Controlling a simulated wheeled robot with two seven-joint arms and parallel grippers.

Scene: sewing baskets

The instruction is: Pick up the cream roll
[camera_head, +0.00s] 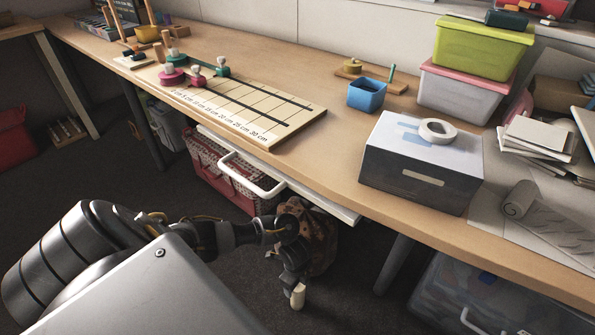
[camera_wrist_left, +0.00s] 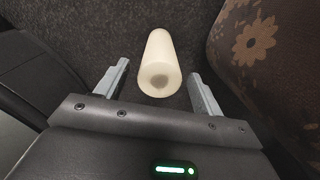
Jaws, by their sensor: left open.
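The cream roll (camera_head: 298,296) shows at the tip of my left gripper (camera_head: 293,281) in the head view, low in front of the desk over the dark carpet. In the left wrist view the cream roll (camera_wrist_left: 160,60) is a smooth cylinder with one end facing the camera. My left gripper (camera_wrist_left: 158,76) is open, with one finger to each side of the roll. There are visible gaps between the fingers and the roll. I cannot tell whether the roll rests on the floor. My right gripper is not in view.
A brown flowered basket (camera_head: 320,235) stands right beside my left gripper; its flowered side (camera_wrist_left: 270,50) fills the right of the wrist view. The desk (camera_head: 330,155) with its white pull-out shelf (camera_head: 320,200) overhangs behind. Open dark carpet (camera_head: 355,300) lies in front.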

